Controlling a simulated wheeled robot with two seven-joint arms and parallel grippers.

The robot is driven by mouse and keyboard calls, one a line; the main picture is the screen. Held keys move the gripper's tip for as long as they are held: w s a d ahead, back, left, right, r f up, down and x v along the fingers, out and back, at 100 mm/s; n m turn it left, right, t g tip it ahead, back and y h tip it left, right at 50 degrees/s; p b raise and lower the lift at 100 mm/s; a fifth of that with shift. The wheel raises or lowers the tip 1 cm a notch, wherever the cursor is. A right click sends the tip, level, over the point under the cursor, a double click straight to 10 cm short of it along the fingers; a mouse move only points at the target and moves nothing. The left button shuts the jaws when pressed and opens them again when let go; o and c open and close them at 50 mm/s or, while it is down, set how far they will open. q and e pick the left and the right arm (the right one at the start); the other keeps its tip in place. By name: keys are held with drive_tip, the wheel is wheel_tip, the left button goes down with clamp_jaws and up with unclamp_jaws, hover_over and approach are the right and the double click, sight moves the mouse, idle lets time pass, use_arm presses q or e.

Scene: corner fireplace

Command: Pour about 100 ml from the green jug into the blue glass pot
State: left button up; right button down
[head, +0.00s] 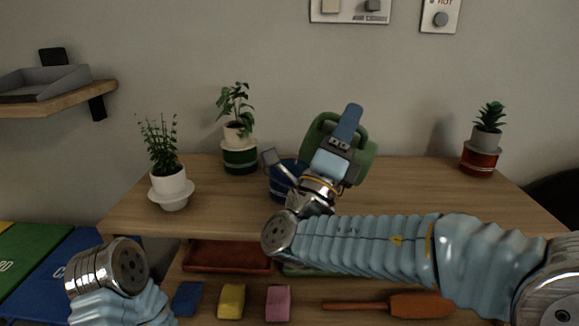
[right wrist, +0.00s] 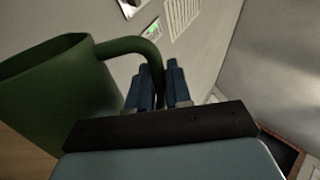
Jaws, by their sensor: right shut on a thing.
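The green jug (head: 364,165) is in the air above the table, tilted, partly behind my right gripper (head: 347,125). In the right wrist view the jug (right wrist: 55,100) fills the left side, its open rim at the upper left. There my right gripper (right wrist: 160,88) is shut on the jug's handle (right wrist: 135,47). The blue glass pot (head: 279,186) stands on the table, left of and below the jug, partly hidden by my right wrist. I cannot see its inside or any stream of liquid.
On the wooden table (head: 420,190) stand a white plant pot (head: 171,188), a green-and-white plant pot (head: 240,156) and a red-and-grey plant pot (head: 480,158). A lower shelf holds a red tray (head: 225,257), sponges and an orange-handled tool (head: 415,305).

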sight(366, 143)
drive_tip(key=shift+a+r+n+p, duration=0.2)
drive_tip(key=shift+r+n+p, duration=0.1)
drive_tip(key=shift+n, duration=0.1)
drive_tip(key=f+m+b, duration=0.1)
drive_tip(key=d+f+m+g+h+b, duration=0.1)
drive_tip(key=m, duration=0.1)
drive_tip(key=f+m+g+h+b, duration=0.1)
drive_tip(key=shift+s+d+f+b, duration=0.15)
drive_tip(key=shift+s+d+b, duration=0.1)
drive_tip(key=shift+d+b, duration=0.1)
drive_tip(key=m+g, duration=0.1)
drive_tip(key=m+g+h, duration=0.1)
drive_tip(key=shift+d+m+p, duration=0.35)
drive_tip(key=shift+m, duration=0.05)
drive_tip(key=shift+s+d+f+m+g+h+b, duration=0.1)
drive_tip(key=shift+d+f+m+g+h+b, duration=0.15)
drive_tip(key=shift+m+g, duration=0.25)
drive_tip(key=shift+s+d+f+m+g+h+b, duration=0.15)
drive_tip(key=shift+f+m+g, duration=0.15)
drive_tip(key=shift+m, duration=0.3)
drive_tip(key=shift+m+g, duration=0.3)
